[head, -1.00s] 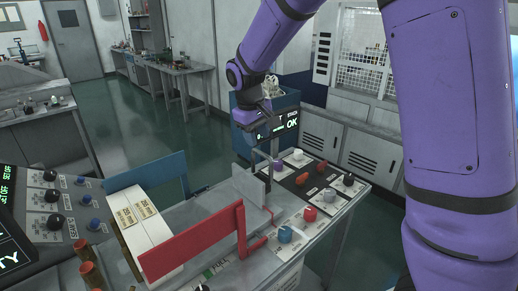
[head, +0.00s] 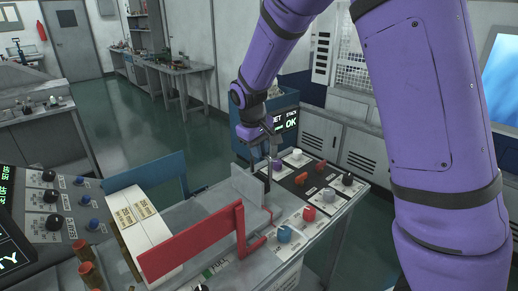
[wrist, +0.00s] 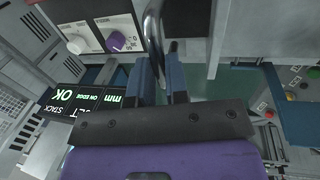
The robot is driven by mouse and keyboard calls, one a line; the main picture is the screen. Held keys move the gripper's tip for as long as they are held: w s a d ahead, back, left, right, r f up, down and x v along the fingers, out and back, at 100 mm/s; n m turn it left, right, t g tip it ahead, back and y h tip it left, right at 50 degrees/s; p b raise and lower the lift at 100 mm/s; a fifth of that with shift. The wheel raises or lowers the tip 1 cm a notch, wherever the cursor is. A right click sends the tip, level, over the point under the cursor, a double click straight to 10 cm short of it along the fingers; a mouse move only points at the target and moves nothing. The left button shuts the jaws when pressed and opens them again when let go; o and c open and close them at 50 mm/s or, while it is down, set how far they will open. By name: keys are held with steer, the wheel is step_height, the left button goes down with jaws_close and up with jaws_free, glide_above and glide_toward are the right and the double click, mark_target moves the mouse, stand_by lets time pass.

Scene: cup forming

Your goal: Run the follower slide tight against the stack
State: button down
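The stack of white blocks (head: 142,222) with tan labels lies on the bench between a blue plate (head: 146,183) and a red plate (head: 200,243). The follower slide, a grey upright plate (head: 246,185) with a bent grey handle (wrist: 153,28), stands to the right of the stack. Bare grey bench shows between slide and stack. My gripper (head: 268,160) points down at the handle. In the wrist view, its two fingers (wrist: 162,82) stand apart with the handle's bar between them. Contact between fingers and bar is not clear. The handle's lower part is partly hidden.
A control panel with a purple knob (wrist: 118,41), red knob (head: 309,214) and blue knob (head: 285,234) lies right of the slide. A display (head: 291,119) reading OK stands behind my gripper. A button console (head: 62,205) is at the left.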

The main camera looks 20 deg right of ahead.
steer(key=s+a, duration=0.5)
steer(key=a, duration=0.7)
steer(key=s+a, duration=0.5)
steer(key=a, duration=0.7)
steer(key=c, duration=1.1)
jaws_free()
steer(key=r, duration=0.3)
steer(key=a+r, duration=0.1)
steer(key=r, duration=0.3)
steer(key=a+r, duration=0.1)
steer(key=r, duration=0.2)
steer(key=shift+s+r, duration=0.35)
steer(key=shift+s, duration=0.05)
